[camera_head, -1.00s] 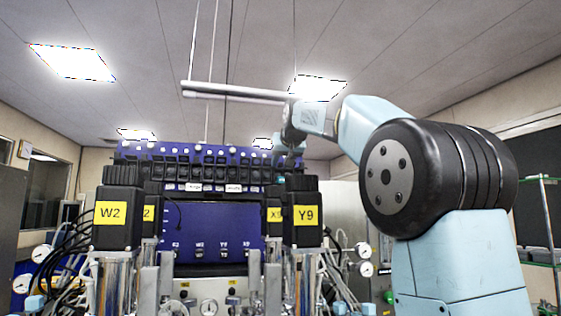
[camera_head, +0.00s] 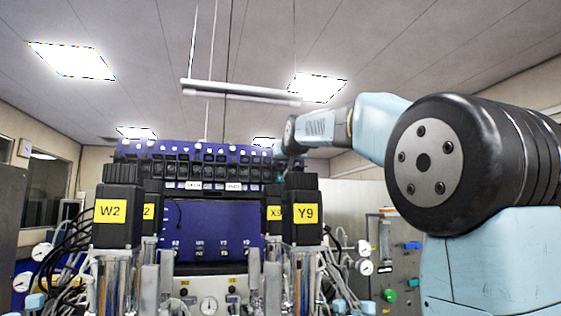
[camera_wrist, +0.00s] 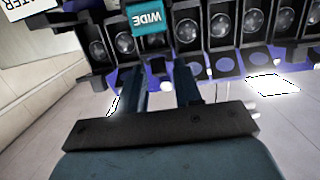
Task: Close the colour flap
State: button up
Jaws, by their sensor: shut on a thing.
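The tips and the held part are dark and partly hidden, so I cannot make out the colour flap's full outline.
Black housings labelled W2 (camera_head: 118,215) and Y9 (camera_head: 304,212) stand in front of the rack. A grey horizontal bar (camera_head: 240,92) hangs above it. Gauges and hoses (camera_head: 364,256) lie right of the columns. The space above the rack is mostly clear.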

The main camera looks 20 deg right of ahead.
dwell(0.4)
jog(key=o, duration=0.7)
jog(key=shift+o, duration=0.2)
jog(key=s+r, duration=0.1)
jog(key=s, duration=1.2)
jog(key=shift+s+r, duration=0.3)
jog(key=shift+s, duration=0.05)
